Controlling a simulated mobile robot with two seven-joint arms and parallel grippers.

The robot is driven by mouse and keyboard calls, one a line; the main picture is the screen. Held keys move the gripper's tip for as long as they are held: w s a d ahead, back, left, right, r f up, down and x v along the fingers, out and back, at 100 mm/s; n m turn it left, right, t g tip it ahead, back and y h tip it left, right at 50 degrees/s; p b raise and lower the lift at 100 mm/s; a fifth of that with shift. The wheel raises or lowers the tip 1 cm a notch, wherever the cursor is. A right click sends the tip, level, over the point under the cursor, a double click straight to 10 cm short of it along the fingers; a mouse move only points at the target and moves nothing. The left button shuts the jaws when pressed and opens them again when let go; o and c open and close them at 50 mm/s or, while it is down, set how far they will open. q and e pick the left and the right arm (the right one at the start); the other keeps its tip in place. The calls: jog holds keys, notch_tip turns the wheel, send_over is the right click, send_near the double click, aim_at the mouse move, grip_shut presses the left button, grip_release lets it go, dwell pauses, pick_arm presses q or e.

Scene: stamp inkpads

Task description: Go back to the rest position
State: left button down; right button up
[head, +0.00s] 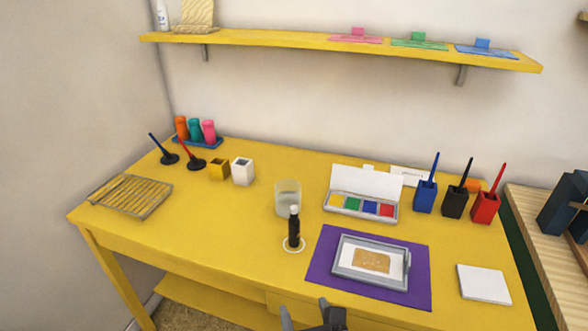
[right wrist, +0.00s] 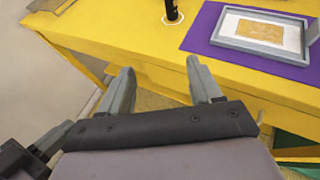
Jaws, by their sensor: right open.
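My right gripper (head: 312,316) shows at the bottom edge of the head view, in front of the yellow table (head: 235,220). In the right wrist view my right gripper (right wrist: 160,82) has its two fingers spread apart with nothing between them. It is near the table's front edge, apart from all objects. A black stamp (head: 294,230) stands upright on a white ring near the front edge. A purple mat (head: 420,270) bears a grey tray (head: 345,280) with a card (head: 372,260) in it.
An open inkpad box (head: 350,208) stands behind the mat. Blue, black and red holders (head: 455,203) stand at the right. A glass (head: 288,198) is mid-table. A wire rack (head: 130,195) lies at the left. White paper (head: 483,284) lies at the front right. A shelf (head: 300,42) hangs above.

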jog(key=d+f+n+h, duration=0.1)
jog(key=d+f, duration=0.2)
jog(key=d, duration=0.5)
jog(key=d+f+n+h, duration=0.1)
jog(key=d+f+h, duration=0.1)
jog(key=d+f, duration=0.35)
jog(key=s+d+f+m+g+y, duration=0.1)
jog(key=s+d+f+m, duration=0.3)
jog(key=m, duration=0.7)
jog(key=s+d+m+g, duration=0.1)
jog(key=s+d+m, duration=0.2)
jog(key=d+m, duration=0.55)
jog(key=s+d+f+m+g+y, duration=0.1)
jog(key=s+d+f+m, duration=0.15)
jog(key=m, duration=1.15)
pick_arm(q)
jog(key=s, duration=0.1)
jog(key=s+f+n+g, duration=0.1)
jog(key=s+a+n+p, duration=0.1)
jog(key=s, duration=0.1)
jog(key=shift+f+g, duration=0.35)
jog(key=shift+g, duration=0.05)
pick_arm(e)
jog(key=a+r+m, duration=0.2)
jog(key=a+m, duration=0.2)
jog(key=a, duration=0.6)
jog(key=shift+s+a+m, duration=0.15)
jog(key=shift+s+m, duration=0.2)
